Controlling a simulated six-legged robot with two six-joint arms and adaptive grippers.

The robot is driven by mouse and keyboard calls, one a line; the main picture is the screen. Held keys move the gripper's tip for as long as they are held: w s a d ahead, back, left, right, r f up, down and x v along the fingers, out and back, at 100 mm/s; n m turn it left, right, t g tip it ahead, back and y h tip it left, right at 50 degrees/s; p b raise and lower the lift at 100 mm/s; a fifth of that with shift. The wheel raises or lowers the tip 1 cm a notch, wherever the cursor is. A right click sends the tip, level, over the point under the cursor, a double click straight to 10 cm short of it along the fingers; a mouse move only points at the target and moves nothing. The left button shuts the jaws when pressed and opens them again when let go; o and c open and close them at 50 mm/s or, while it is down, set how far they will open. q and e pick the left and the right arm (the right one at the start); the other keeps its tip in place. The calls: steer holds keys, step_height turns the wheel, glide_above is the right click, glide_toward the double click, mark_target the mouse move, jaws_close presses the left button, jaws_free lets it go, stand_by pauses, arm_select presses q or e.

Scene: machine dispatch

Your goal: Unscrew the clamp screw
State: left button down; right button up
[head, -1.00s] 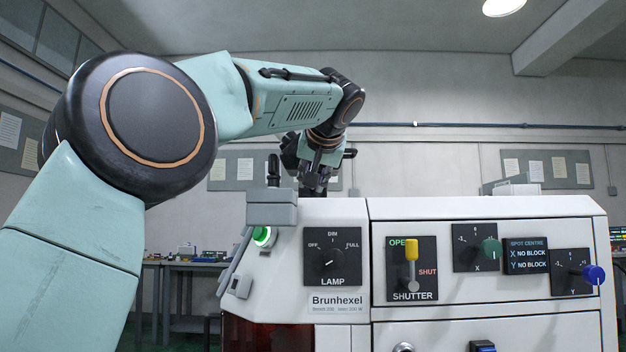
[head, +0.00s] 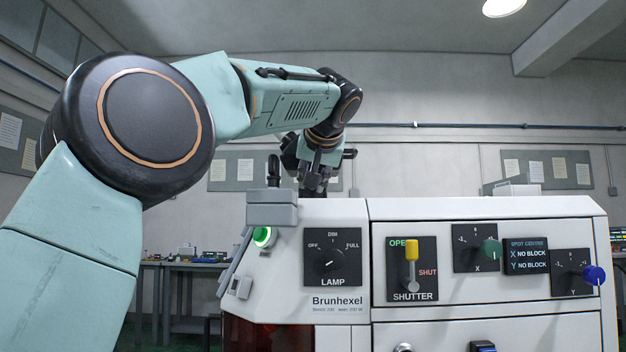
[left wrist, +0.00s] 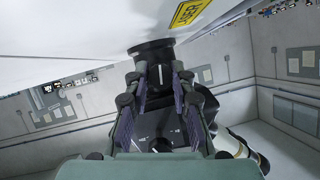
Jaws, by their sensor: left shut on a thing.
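In the left wrist view, a black round screw head (left wrist: 158,73) with a short white mark sits under the white machine housing. I take it for the clamp screw. The two fingers of my left gripper (left wrist: 158,95) stand on either side of it, shut on it. In the head view, my left gripper (head: 314,182) points down at the top of the machine (head: 450,208), behind its front upper edge. The screw itself is hidden there. My right gripper is in neither view.
The machine front carries a lamp dial (head: 329,262), a shutter lever (head: 411,262), a green X knob (head: 490,248) and a blue knob (head: 594,275). A green-lit button (head: 262,237) is at its left corner. A yellow laser label (left wrist: 190,12) is on the housing.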

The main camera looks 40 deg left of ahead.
arm_select(q)
steer(key=c, duration=1.6)
jaws_free()
steer(key=shift+r, duration=0.4)
steer(key=o, duration=0.5)
steer(key=shift+f, duration=0.2)
steer(key=shift+c, duration=0.2)
steer(key=shift+f, duration=0.15)
